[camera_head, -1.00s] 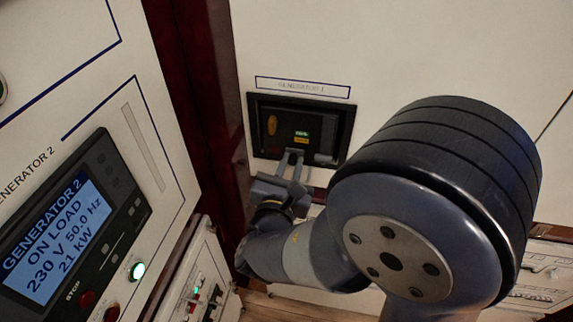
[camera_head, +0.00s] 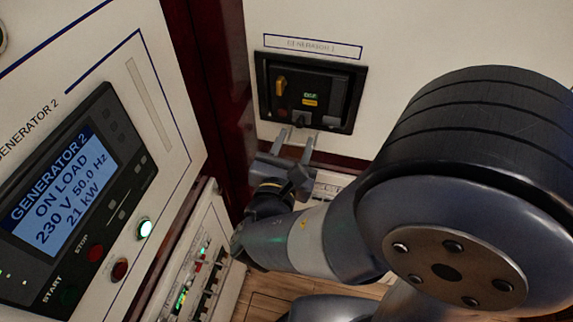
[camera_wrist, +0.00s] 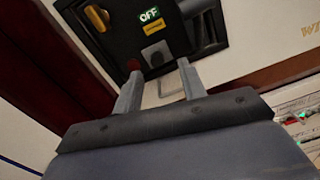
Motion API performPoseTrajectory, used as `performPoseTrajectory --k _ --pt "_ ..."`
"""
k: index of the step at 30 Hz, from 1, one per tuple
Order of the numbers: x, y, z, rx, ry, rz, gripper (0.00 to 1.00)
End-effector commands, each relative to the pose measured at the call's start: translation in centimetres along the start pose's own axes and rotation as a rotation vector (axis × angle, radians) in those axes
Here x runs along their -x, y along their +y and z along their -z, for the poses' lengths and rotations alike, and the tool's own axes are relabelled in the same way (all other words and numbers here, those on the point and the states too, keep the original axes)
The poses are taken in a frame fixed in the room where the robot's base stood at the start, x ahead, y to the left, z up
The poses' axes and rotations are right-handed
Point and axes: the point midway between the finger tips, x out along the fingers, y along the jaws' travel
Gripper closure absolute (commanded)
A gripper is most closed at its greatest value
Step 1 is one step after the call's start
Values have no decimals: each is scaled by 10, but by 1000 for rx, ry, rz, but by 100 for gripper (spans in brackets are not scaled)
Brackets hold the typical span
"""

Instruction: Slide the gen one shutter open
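The generator 1 breaker (camera_head: 343,69) is a black framed unit in the white panel, under a "GENERATOR 1" label. It has a yellow handle (camera_head: 280,87), also in the wrist view (camera_wrist: 95,18), and a green OFF flag (camera_wrist: 149,15) above a yellow tag. Below the tag is a small grey plate (camera_wrist: 155,52) with a red button (camera_wrist: 133,65) to its left. A grey block (camera_wrist: 196,8) is at the right. I cannot tell for sure which grey piece is the shutter.
A generator 2 panel (camera_head: 65,190) with a lit screen and buttons stands close on the left. A dark red post (camera_head: 215,90) separates the panels. Lower breaker rows (camera_head: 195,275) show below. My arm hides much of the right side.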

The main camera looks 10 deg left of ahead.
Motion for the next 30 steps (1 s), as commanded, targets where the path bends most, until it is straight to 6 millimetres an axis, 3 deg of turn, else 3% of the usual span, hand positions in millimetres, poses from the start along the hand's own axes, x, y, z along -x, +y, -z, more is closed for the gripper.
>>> performPoseTrajectory --k 6,12,30 --pt "33 0 1 -1 1 -4 61" --pt "53 0 0 0 1 -2 61" --pt "62 -1 0 1 0 2 61"
